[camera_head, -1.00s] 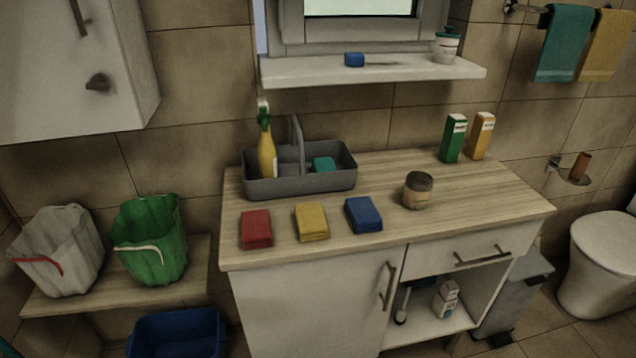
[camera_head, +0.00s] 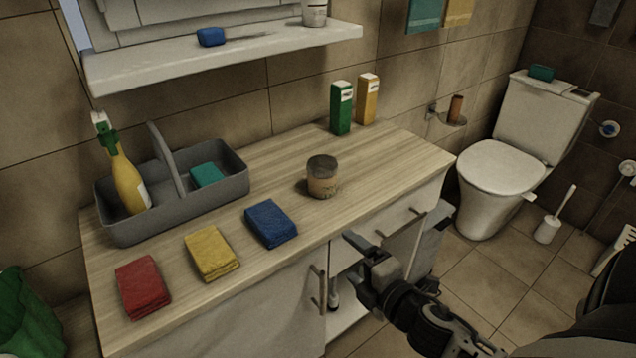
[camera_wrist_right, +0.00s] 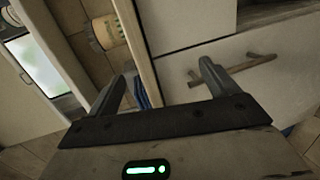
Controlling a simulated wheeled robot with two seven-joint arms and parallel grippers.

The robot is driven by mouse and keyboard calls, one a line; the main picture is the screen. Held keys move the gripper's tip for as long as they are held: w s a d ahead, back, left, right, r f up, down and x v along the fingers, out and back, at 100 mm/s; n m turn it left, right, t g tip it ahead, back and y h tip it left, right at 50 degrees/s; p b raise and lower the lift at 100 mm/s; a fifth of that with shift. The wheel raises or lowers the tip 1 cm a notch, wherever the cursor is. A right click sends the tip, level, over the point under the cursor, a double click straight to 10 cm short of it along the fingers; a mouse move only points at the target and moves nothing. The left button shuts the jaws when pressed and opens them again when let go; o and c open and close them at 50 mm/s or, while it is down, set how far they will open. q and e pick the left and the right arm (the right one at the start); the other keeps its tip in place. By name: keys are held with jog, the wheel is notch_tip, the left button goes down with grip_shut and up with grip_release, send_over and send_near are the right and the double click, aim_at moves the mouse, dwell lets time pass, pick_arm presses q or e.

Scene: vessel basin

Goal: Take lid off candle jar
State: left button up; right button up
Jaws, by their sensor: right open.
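The candle jar (camera_head: 322,180) stands upright on the wooden counter, right of the blue cloth. Its dark grey lid (camera_head: 322,162) sits on top and its body is tan with a label. In the right wrist view the jar (camera_wrist_right: 107,32) shows at the upper left, tilted by the camera angle. My right gripper (camera_head: 366,263) is open and empty, in front of the counter's front edge, below and to the right of the jar. Its two fingers (camera_wrist_right: 160,85) are apart in the wrist view, with the cabinet front beyond. My left gripper is not in view.
Red (camera_head: 143,285), yellow (camera_head: 212,253) and blue (camera_head: 270,223) folded cloths lie left of the jar. A grey caddy (camera_head: 220,200) holds a spray bottle (camera_head: 127,180). Green (camera_head: 341,108) and orange (camera_head: 367,100) boxes stand behind. Drawer handles (camera_head: 402,224) stick out near my right gripper.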

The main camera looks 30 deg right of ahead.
jog(key=w+d+r+n+t+y+b, duration=0.1)
jog(key=w+d+r+n+t+b, duration=0.25)
jog(key=n, duration=0.75)
jog(key=n+y+p, duration=0.1)
jog(key=n+p, duration=0.2)
jog(key=n, duration=0.5)
send_near(332, 175)
jog(key=w, duration=0.1)
jog(key=w+g, duration=0.1)
jog(key=shift+w+d+r, duration=0.25)
jog(key=shift+w+r, duration=0.15)
jog(key=w, duration=0.6)
jog(key=shift+a+f+p, duration=0.2)
jog(key=shift+a+p, duration=0.1)
jog(key=shift+a, duration=0.1)
jog(key=w, duration=0.5)
jog(key=shift+w+a+f, duration=0.1)
jog(key=shift+w+a, duration=0.15)
jog(key=shift+a, duration=0.1)
jog(key=shift+w, duration=0.35)
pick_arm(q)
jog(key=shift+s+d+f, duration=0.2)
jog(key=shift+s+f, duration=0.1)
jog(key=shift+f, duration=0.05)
pick_arm(e)
jog(key=c, duration=1.2)
